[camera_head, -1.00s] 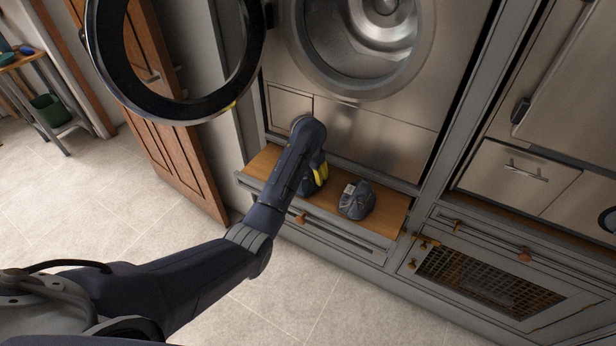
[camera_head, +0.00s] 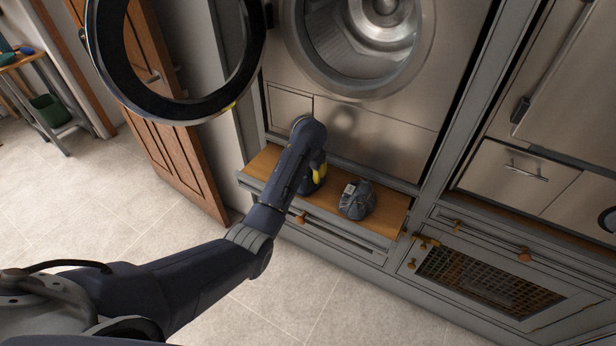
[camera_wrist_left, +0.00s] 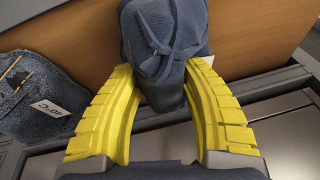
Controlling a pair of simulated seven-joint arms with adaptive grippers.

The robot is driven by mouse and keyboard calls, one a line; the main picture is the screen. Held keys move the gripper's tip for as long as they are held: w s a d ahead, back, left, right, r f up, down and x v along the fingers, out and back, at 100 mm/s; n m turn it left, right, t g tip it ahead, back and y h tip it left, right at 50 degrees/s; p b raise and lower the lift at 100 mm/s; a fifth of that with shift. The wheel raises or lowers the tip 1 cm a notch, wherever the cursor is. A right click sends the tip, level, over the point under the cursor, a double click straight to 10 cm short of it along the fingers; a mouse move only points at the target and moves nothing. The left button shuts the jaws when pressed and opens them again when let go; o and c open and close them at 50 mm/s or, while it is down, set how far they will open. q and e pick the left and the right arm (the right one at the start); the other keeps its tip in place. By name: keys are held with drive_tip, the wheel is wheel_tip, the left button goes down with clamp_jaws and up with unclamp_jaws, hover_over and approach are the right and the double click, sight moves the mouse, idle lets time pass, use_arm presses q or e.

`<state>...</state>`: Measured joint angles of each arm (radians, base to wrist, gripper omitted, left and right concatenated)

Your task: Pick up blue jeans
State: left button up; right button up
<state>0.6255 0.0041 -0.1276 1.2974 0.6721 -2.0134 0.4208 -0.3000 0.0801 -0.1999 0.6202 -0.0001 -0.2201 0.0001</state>
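In the left wrist view, a bundled grey-blue garment (camera_wrist_left: 165,45) that looks like denim sits between the two yellow fingers of my left gripper (camera_wrist_left: 160,85). The fingers press close against both its sides. A white tag edge shows behind it. A second blue denim bundle (camera_wrist_left: 40,100), with orange stitching and a white tag, lies to the left. In the head view this second bundle (camera_head: 357,200) is on the wooden shelf, right of my left gripper (camera_head: 316,176). My arm mostly hides the garment between the fingers there. My right gripper is not in view.
The wooden shelf (camera_head: 388,212) pulls out beneath an open front-loading machine (camera_head: 365,45). Its round door (camera_head: 100,60) hangs open at upper left. A cabinet with a mesh front (camera_head: 485,280) stands at right. The tiled floor in front is clear.

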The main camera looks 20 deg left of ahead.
use_arm(q)
drive_tip(key=shift+s+a+f, duration=0.1)
drive_tip(key=shift+f, duration=0.05)
clamp_jaws()
